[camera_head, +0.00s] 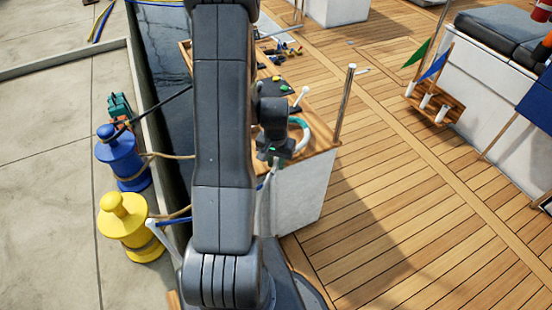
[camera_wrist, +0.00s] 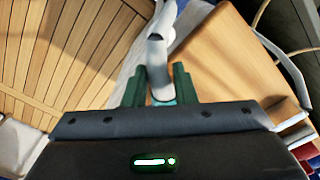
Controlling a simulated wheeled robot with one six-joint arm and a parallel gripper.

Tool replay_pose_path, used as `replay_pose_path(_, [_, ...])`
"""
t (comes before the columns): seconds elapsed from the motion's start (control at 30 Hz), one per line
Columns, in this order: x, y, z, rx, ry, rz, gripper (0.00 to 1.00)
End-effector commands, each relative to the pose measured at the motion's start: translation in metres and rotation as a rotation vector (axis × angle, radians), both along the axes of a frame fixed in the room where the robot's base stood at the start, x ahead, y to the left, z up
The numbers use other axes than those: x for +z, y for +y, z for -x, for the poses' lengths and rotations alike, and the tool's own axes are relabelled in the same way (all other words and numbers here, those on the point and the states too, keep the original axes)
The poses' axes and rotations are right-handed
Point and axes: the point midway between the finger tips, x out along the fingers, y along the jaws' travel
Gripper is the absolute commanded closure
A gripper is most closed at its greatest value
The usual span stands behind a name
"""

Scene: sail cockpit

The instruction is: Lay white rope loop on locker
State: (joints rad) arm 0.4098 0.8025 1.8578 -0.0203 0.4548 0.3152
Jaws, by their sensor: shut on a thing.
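My gripper (camera_head: 274,156) is in the middle of the head view, partly behind my arm, over the near end of a wood-topped white box, apparently the locker (camera_head: 297,192). The white rope loop (camera_head: 305,131), with a teal part, shows beside the gripper. In the wrist view, the dark green fingers of my gripper (camera_wrist: 158,88) are shut on the white rope loop (camera_wrist: 156,52), with a teal bit between them. The wooden surface at the right of that view (camera_wrist: 225,62) appears to be the locker top. Whether the loop touches it, I cannot tell.
Small items (camera_head: 280,84) lie farther back on the wooden top. A metal post (camera_head: 345,103) stands at its right corner. A blue bollard (camera_head: 121,157) and a yellow bollard (camera_head: 124,227) with ropes stand at left. A flag rack (camera_head: 436,103) is at right. The deck (camera_head: 390,190) between is open.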

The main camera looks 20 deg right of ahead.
Motion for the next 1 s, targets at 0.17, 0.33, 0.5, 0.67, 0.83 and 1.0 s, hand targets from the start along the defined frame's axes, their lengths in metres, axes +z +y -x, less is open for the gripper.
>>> replay_pose_path(0.17, [0.000, 0.000, 0.000, 0.000, -0.001, 0.001, 1.00])
replay_pose_path(0.33, [-0.002, 0.000, 0.000, 0.000, -0.001, 0.001, 1.00])
replay_pose_path(0.5, [-0.006, 0.000, 0.000, 0.000, -0.001, 0.001, 1.00])
replay_pose_path(0.67, [-0.009, 0.000, 0.000, 0.000, -0.001, 0.001, 1.00])
replay_pose_path(0.83, [-0.013, 0.000, 0.000, 0.000, -0.001, 0.001, 1.00])
replay_pose_path(1.0, [-0.016, 0.000, 0.000, 0.000, -0.001, 0.001, 1.00])
